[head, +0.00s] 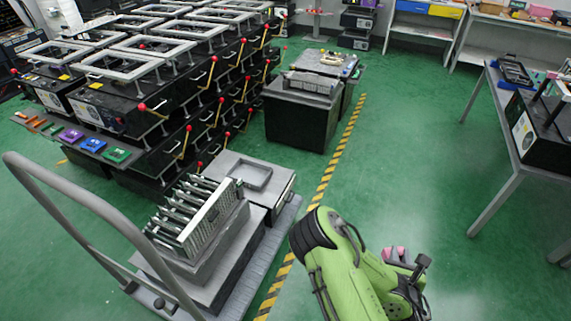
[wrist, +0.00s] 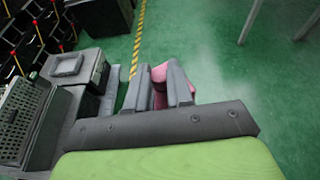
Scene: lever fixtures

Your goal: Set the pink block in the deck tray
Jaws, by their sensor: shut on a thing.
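My gripper (wrist: 160,85) is shut on the pink block (wrist: 160,92), which shows between the two grey fingers in the wrist view. In the head view a little of the pink block (head: 387,254) shows beside my green arm at the lower right, above the floor; the fingers are mostly hidden there. The deck tray (head: 246,174) is a shallow grey square tray on top of the box at the cart's far end. It looks empty. In the wrist view the tray (wrist: 68,66) lies to the left of my gripper, well apart from it.
Stacked lever fixtures (head: 150,85) stand behind. A table (head: 505,105) is at the right. Green floor lies open between.

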